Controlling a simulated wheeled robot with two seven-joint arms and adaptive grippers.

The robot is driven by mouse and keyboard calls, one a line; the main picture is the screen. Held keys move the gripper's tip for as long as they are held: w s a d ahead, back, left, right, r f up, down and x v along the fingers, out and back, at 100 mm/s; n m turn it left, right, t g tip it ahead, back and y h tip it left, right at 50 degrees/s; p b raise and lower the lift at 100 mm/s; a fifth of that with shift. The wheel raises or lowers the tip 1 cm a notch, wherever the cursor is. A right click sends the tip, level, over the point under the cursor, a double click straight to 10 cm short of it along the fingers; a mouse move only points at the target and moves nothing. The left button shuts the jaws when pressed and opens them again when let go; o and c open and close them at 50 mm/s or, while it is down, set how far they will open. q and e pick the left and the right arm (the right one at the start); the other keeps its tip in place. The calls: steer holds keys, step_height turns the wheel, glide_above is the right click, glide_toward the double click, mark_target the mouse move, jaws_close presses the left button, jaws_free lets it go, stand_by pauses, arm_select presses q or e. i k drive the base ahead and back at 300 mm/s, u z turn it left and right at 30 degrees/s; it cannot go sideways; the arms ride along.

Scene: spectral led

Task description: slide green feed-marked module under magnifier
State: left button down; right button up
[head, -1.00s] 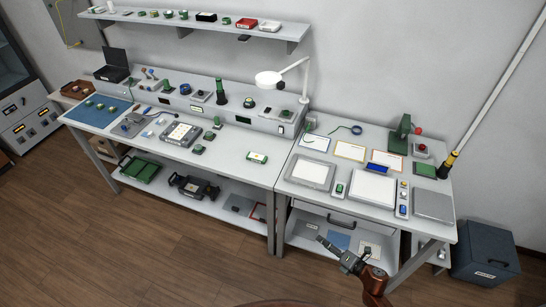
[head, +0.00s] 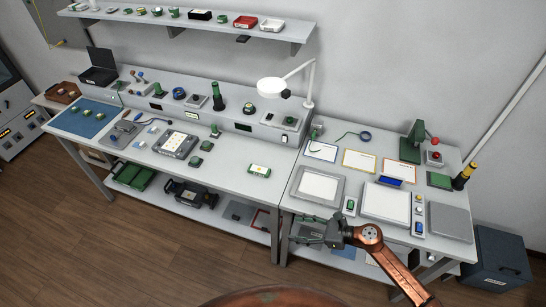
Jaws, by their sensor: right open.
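A small green module with a pale label (head: 260,170) lies near the right end of the left bench's top in the head view. Its marking is too small to read. The magnifier (head: 271,87) has a round white head on a jointed arm. It hangs above the back ledge, behind and above the module. My right gripper (head: 296,228) is open and empty, in front of the right bench's front edge. It is to the right of and nearer than the module, apart from it. My left gripper is not in view.
Other green modules (head: 195,162) and a grey tray of pale parts (head: 176,144) stand left on the bench. The right bench holds a pale framed panel (head: 319,188), a white panel (head: 386,203) and a grey plate (head: 450,222). Bench top around the labelled module is clear.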

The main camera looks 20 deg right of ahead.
mark_target(255, 169)
steer(key=i, duration=0.95)
